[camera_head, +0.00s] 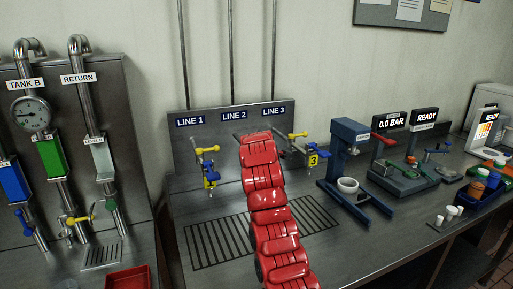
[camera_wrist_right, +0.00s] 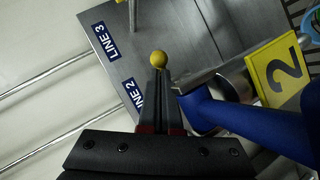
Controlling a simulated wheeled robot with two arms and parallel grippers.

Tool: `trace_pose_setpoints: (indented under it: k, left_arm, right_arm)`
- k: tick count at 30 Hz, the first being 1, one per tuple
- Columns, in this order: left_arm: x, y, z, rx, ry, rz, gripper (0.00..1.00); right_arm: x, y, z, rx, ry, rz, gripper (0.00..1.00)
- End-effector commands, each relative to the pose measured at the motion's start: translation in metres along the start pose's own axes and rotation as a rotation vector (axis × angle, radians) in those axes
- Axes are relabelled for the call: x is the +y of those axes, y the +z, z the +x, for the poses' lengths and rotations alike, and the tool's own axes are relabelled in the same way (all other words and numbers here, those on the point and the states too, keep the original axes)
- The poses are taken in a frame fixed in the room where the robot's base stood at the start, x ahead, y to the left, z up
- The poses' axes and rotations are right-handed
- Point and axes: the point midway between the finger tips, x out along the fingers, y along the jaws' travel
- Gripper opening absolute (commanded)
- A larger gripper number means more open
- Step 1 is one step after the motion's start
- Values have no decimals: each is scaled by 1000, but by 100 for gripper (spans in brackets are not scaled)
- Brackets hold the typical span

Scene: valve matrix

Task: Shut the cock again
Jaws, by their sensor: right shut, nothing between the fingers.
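My right gripper (camera_wrist_right: 159,75) is shut with nothing between its fingers. A yellow ball knob (camera_wrist_right: 159,59) shows right at its fingertips; I cannot tell whether they touch. Beside it are a blue part (camera_wrist_right: 225,117) and a yellow tag marked 2 (camera_wrist_right: 282,68). In the head view my red arm hides the line 2 cock and the gripper. The line 1 cock (camera_head: 208,167), with a yellow-ended lever, is on the panel to the left. The line 3 cock (camera_head: 298,140), with its yellow tag 3 (camera_head: 313,159), is to the right. My left gripper is out of view.
A tank stand (camera_head: 100,130) with pipes and a gauge (camera_head: 30,114) is at left. A red tray (camera_head: 128,279) sits front left.

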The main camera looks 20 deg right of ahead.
Motion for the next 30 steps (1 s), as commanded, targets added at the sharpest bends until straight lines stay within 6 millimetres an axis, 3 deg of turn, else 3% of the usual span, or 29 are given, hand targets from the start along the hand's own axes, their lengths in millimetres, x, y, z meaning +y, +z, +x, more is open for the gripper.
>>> trace_pose_setpoints:
  k: [19,30]
  left_arm:
    - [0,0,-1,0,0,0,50]
    - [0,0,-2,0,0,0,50]
  right_arm:
    - [0,0,1,0,-1,0,0]
    - [-6,-14,2,2,0,0,0]
